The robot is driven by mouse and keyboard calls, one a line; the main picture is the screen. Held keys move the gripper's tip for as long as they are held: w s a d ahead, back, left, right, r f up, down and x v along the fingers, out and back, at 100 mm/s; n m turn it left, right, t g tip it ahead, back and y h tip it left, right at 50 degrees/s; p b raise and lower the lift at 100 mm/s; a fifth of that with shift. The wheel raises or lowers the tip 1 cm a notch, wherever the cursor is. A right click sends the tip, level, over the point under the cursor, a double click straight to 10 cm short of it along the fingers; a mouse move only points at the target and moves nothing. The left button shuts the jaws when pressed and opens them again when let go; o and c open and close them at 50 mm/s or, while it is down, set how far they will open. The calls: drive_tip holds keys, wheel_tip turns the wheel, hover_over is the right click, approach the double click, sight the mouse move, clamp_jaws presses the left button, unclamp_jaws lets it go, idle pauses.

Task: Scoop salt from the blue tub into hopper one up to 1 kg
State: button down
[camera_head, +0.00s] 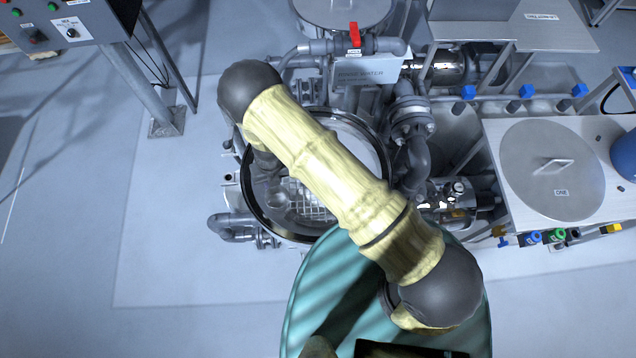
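A round vessel with a dark rim (250,205) stands in the middle, partly under my arm. Inside it a pale grid (305,200) and a whitish curved surface show; I cannot tell whether any salt is there. No label marks it as hopper one. A rounded blue object (626,155) is cut off by the right edge; I cannot tell whether it is the blue tub. My cream arm crosses over the vessel from lower right to upper left.
A steel table (500,140) on the right bears a round lid (552,170) with a handle. Pipes, flanges and valves, one with a red handle (354,35), crowd round the vessel. A control panel (60,22) stands upper left. The floor at left (170,230) is clear.

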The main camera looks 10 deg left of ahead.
drive_tip(key=shift+s+f, duration=0.15)
drive_tip(key=shift+f, duration=0.05)
drive_tip(key=shift+s+a+h, duration=0.15)
drive_tip(key=shift+a+h, duration=0.1)
drive_tip(key=shift+h, duration=0.05)
drive_tip(key=shift+a, duration=0.1)
drive_tip(key=shift+t, duration=0.3)
